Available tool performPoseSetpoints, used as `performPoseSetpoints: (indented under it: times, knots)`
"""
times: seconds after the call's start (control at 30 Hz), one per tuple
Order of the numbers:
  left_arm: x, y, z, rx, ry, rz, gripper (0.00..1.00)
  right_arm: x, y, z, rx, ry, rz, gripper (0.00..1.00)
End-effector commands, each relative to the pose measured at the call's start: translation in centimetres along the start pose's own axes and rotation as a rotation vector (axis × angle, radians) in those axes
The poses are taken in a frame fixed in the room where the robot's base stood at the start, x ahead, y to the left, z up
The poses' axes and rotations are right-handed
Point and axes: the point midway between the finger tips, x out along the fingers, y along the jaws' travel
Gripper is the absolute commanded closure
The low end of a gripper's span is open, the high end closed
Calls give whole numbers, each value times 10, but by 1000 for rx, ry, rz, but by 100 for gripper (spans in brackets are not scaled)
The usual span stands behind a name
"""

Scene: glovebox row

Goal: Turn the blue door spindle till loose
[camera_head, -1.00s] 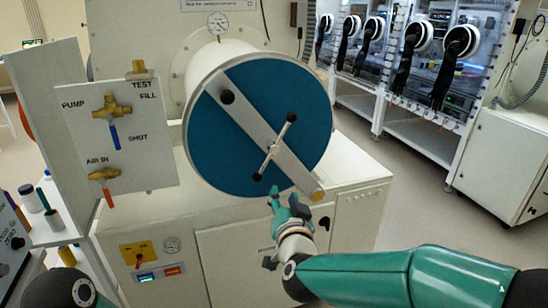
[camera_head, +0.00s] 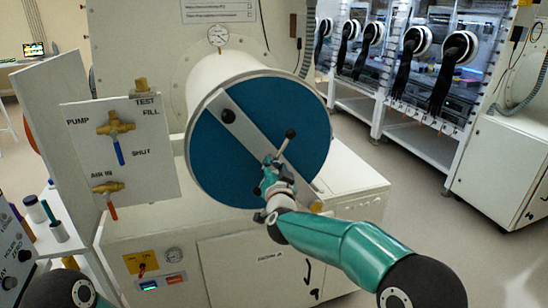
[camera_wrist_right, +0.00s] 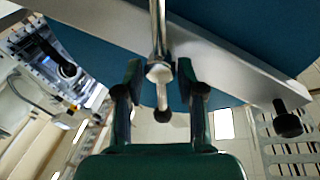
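The blue round door (camera_head: 215,160) closes the end of the white cylinder, with a grey bar across it. The door spindle (camera_head: 282,146) is a thin metal bar with black end knobs at the door's middle; its upper knob shows and my right gripper hides its lower part. My right gripper (camera_head: 268,165) is in front of the spindle's lower part. In the right wrist view the fingers (camera_wrist_right: 160,76) stand apart on either side of the spindle (camera_wrist_right: 157,30), whose black knob hangs between them. Gaps show at both sides. My left gripper is out of view.
A valve panel (camera_head: 140,175) with brass valves stands left of the door. A pressure gauge (camera_head: 218,36) sits above the cylinder. Gloveboxes (camera_head: 395,50) line the back right, with open floor before them.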

Motion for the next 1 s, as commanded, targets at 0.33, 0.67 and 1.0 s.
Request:
performPoseSetpoints:
  times: [0.33, 0.67, 1.0]
  knots:
    - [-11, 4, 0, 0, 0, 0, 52, 24, 0, 0, 1, 0, 1, 62]
    - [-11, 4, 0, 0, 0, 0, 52, 25, 1, 0, 0, 0, 1, 70]
    - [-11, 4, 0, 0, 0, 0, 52, 25, 1, 0, 1, 0, 2, 100]
